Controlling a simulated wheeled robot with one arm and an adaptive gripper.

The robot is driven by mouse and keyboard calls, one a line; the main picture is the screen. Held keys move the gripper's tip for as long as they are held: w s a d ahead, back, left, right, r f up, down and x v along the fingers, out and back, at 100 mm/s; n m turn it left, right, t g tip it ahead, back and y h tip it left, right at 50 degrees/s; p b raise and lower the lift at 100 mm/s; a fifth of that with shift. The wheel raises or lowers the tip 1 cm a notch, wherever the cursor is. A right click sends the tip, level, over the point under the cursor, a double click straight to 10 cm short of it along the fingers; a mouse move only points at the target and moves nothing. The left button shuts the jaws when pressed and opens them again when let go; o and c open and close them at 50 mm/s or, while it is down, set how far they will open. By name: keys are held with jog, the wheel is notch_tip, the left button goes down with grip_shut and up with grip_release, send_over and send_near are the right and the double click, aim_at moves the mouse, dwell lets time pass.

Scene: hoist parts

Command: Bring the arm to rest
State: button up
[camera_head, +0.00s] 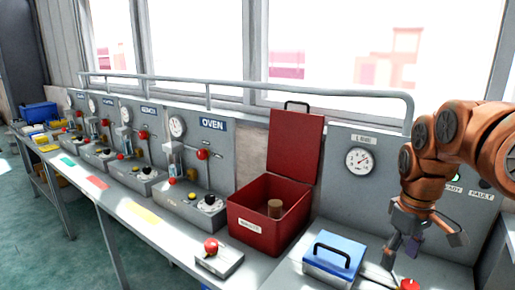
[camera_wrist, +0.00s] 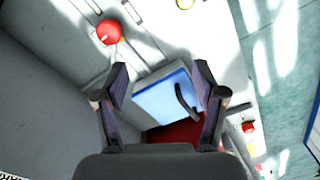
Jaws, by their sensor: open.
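My arm (camera_head: 466,140) is orange and reaches in from the right in the head view. My gripper (camera_head: 405,245) hangs at its end, pointing down above the right part of the bench. In the wrist view my gripper (camera_wrist: 163,100) is open, its two dark fingers spread apart with nothing between them being held. A blue-lidded box (camera_head: 333,258) with a dark handle stands on the bench to the left of the gripper. In the wrist view the blue lid (camera_wrist: 168,98) shows beyond the fingers.
A red knob (camera_head: 408,284) is just below my gripper. A red-knobbed block (camera_head: 218,258) sits at the front edge. A gauge panel (camera_head: 345,180) stands behind.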

jog(key=s+a+f+m+p, duration=0.1)
jog(key=s+a+p, duration=0.1)
jog(key=s+a, duration=0.2)
jog(key=s+a+f+m+g+p, duration=0.1)
jog(key=s+a, duration=0.4)
jog(key=s, duration=0.6)
jog(key=s+a+f+m+p, duration=0.2)
jog(key=s+a, duration=0.2)
jog(key=s, duration=0.4)
jog(key=shift+a+g+p, duration=0.3)
jog(key=shift+a, duration=0.05)
jog(key=shift+f, duration=0.1)
